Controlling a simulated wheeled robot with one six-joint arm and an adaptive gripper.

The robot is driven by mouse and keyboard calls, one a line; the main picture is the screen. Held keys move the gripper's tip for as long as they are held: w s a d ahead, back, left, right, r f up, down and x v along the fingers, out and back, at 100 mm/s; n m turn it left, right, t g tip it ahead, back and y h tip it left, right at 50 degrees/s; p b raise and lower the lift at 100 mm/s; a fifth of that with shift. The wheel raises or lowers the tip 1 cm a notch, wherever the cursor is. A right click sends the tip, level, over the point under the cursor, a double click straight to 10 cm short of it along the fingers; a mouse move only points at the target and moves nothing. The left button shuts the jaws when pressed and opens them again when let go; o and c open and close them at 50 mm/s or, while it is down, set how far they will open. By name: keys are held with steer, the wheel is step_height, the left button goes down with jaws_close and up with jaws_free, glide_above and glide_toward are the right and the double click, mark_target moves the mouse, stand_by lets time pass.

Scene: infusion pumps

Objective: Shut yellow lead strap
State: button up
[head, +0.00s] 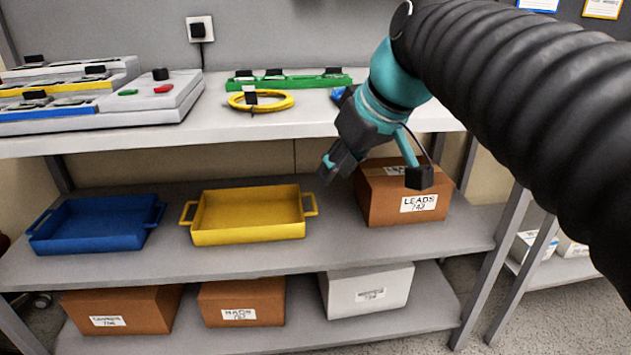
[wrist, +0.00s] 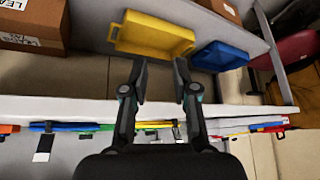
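The yellow lead (head: 289,100) lies coiled on the upper shelf in the head view. A small strap with a black part and a white tag (head: 250,97) sits at its left side; whether the strap is open or shut is too small to tell. My gripper (head: 335,172) hangs in front of the shelf edge, lower than the lead and to its right, apart from it. In the wrist view my gripper (wrist: 160,75) has its two fingers spread with nothing between them. The lead cannot be made out clearly in the wrist view.
The upper shelf (head: 230,128) also bears a green rail (head: 300,82), pump units on the left and a blue item beside my arm. Below stand an empty yellow tray (head: 248,232), a blue tray (head: 90,240) and a LEADS box (head: 385,208) close under my gripper.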

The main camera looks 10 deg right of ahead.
steer(key=s+d+f+m+h, duration=0.1)
steer(key=s+f+m, duration=0.1)
steer(key=s+f, duration=0.2)
step_height(320, 180, down, 2)
steer(key=shift+s+d+f, duration=0.1)
steer(key=shift+s+d, duration=0.05)
steer(key=shift+d, duration=0.15)
